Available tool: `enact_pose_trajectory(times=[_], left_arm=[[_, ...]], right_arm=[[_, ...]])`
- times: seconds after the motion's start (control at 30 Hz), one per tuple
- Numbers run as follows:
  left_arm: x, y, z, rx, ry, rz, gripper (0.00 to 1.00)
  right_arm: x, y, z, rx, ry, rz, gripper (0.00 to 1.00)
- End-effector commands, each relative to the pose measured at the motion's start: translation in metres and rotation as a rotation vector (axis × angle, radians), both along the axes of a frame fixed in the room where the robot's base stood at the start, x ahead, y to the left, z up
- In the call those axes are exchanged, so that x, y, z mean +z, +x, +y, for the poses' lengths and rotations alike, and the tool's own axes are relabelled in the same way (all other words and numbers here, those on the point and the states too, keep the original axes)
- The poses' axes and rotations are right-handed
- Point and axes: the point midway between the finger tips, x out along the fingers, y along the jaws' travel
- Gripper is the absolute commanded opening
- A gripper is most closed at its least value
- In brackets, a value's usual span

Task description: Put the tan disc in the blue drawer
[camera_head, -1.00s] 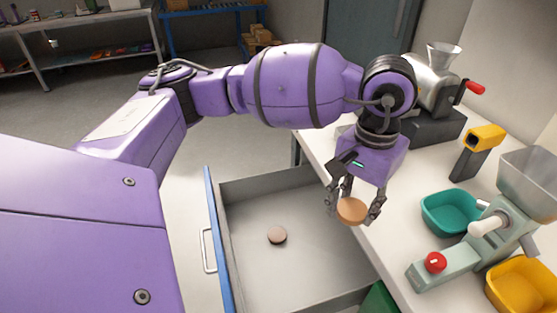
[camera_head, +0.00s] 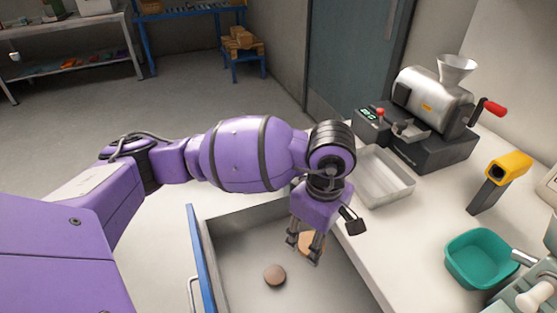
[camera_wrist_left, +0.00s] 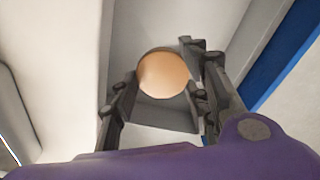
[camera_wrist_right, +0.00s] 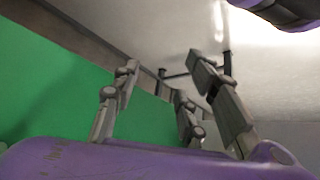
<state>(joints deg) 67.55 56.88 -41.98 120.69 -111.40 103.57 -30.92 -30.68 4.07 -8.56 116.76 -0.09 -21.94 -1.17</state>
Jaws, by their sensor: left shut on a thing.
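The tan disc (camera_head: 313,242) is held between the fingers of my left gripper (camera_head: 304,248), over the right part of the open drawer in the head view. It also shows in the left wrist view (camera_wrist_left: 163,75). The blue drawer (camera_head: 201,258) is pulled open, with a blue front and a grey inside. A darker brownish disc (camera_head: 274,275) lies flat on its floor, left of my gripper. The height of the tan disc above the drawer floor is hard to tell. My right gripper (camera_wrist_right: 163,75) shows only in its wrist view, fingers apart and empty.
The white counter (camera_head: 400,235) runs along the drawer's right side. On it stand a metal tray (camera_head: 384,178), a grinder (camera_head: 435,100), a yellow-headed device (camera_head: 505,168) and a teal bowl (camera_head: 480,258). A green surface (camera_wrist_right: 60,100) is near my right gripper.

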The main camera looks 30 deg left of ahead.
Motion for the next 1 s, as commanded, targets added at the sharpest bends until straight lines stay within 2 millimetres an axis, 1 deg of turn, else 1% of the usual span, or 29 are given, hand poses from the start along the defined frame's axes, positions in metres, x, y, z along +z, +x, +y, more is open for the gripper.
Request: enact_pose_trajectory(times=[0.03, 0.2, 0.47, 0.7, 0.8, 0.9, 1.0], left_arm=[[-0.007, -0.004, -0.005, 0.121, -0.003, -0.003, 0.15], [-0.031, -0.016, -0.017, 0.574, -0.003, -0.016, 0.15], [-0.065, -0.038, -0.035, 1.279, -0.008, -0.031, 0.15], [-0.091, -0.062, -0.051, 1.94, -0.009, -0.036, 0.15], [-0.099, -0.071, -0.057, 2.187, -0.008, -0.036, 0.15], [-0.105, -0.077, -0.061, 2.388, -0.005, -0.038, 0.15], [-0.109, -0.082, -0.064, 2.53, -0.004, -0.039, 0.15]], right_arm=[[0.0, -0.004, -0.001, -0.001, -0.002, 0.007, 0.4], [-0.001, -0.011, -0.003, -0.004, -0.004, 0.018, 0.4], [0.003, -0.006, -0.002, -0.003, -0.003, 0.008, 0.4], [0.006, -0.001, -0.002, -0.003, -0.001, 0.0, 0.4], [0.006, -0.001, -0.001, -0.003, 0.0, -0.002, 0.4], [0.007, 0.0, -0.001, -0.003, 0.0, -0.002, 0.4], [0.007, 0.0, -0.001, -0.003, 0.0, -0.002, 0.4]])
